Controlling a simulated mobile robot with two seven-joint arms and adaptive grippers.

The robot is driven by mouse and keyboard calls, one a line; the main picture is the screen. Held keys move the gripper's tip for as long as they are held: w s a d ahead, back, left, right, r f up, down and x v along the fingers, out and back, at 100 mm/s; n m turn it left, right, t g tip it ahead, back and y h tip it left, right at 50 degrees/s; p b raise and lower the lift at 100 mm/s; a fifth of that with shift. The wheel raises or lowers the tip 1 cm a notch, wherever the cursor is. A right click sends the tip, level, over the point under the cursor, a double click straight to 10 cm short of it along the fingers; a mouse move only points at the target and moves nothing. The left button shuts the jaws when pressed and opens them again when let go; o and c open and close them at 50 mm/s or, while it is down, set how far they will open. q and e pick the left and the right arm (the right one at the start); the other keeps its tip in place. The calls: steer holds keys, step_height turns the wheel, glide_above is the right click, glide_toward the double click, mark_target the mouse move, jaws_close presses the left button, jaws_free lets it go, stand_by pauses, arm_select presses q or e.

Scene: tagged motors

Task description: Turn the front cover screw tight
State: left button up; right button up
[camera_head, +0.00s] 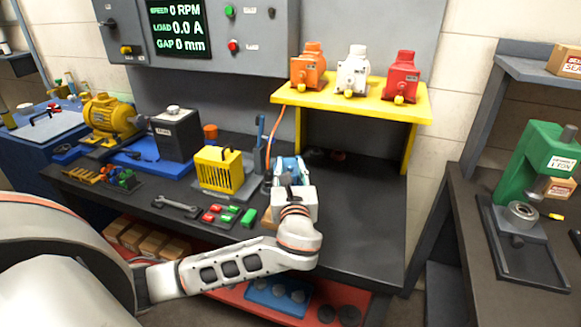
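My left arm comes in from the lower left, and its white wrist bends up over the front of the bench. My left gripper (290,187) points away from me, towards a small light-blue motor-like unit (289,165) on the bench. The gripper body covers the lower front of this unit. I cannot tell whether the fingers touch it, or whether they are open or shut. No front cover screw can be made out; it may be hidden or too small. My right gripper is out of view.
The black bench (360,215) is clear to the right of my gripper. A yellow slotted box (217,170), a wrench (175,206) and red and green blocks (229,214) lie to the left. A yellow shelf (345,97) with orange, white and red motors stands behind.

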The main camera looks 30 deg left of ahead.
arm_select(q)
steer(key=shift+w+a, duration=0.2)
jaws_close()
